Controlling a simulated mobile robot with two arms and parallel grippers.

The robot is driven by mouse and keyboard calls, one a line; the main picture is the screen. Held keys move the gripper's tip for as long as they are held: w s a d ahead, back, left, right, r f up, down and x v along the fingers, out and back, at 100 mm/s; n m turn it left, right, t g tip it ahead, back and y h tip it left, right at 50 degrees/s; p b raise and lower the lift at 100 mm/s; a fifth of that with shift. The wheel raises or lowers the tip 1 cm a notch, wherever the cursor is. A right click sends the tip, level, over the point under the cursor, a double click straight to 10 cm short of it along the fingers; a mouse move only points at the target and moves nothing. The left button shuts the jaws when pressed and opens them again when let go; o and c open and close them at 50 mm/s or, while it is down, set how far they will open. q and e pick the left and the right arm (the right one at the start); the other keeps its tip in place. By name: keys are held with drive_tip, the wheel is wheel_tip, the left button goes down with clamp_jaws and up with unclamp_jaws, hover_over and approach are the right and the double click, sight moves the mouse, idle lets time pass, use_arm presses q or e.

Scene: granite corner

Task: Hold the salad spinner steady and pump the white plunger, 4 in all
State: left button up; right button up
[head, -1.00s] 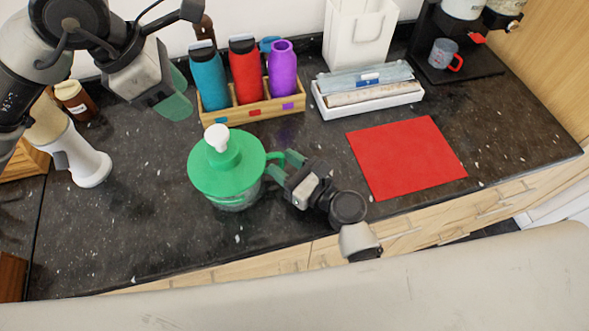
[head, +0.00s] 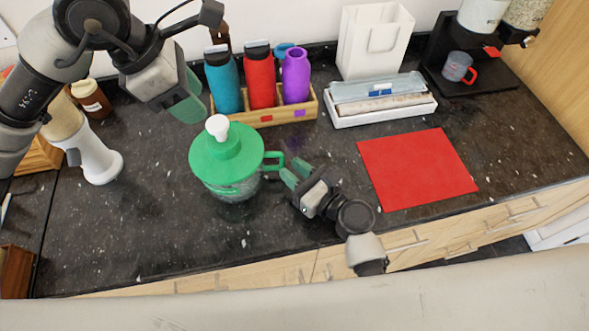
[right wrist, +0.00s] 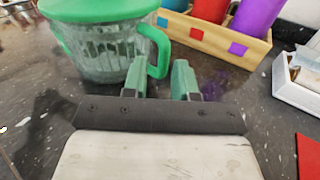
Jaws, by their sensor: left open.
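The salad spinner stands on the dark counter with a green lid (head: 215,162), clear bowl (head: 238,189) and green side handle (head: 275,158). Its white plunger (head: 217,126) sticks up from the lid's middle. The bowl and handle also show in the right wrist view (right wrist: 105,50). My left gripper (head: 184,100) is raised behind and left of the spinner, open and empty, not touching the plunger. My right gripper (head: 290,172) is low beside the handle; its fingers are apart in the right wrist view (right wrist: 160,82), with nothing clearly held. Whether a finger touches the handle is unclear.
A wooden crate (head: 283,118) of teal, red and purple bottles stands behind the spinner. A white tray (head: 385,113) and red mat (head: 415,168) lie to the right. A white grinder-like object (head: 98,160) stands left. The counter in front is clear.

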drive_tip(key=shift+s+d+f, duration=0.15)
drive_tip(key=shift+s+d, duration=0.15)
drive_tip(key=b+v, duration=0.2)
drive_tip(key=v, duration=0.7)
drive_tip(key=shift+b, duration=0.35)
drive_tip(key=shift+s+d, duration=0.3)
drive_tip(key=shift+s, duration=0.1)
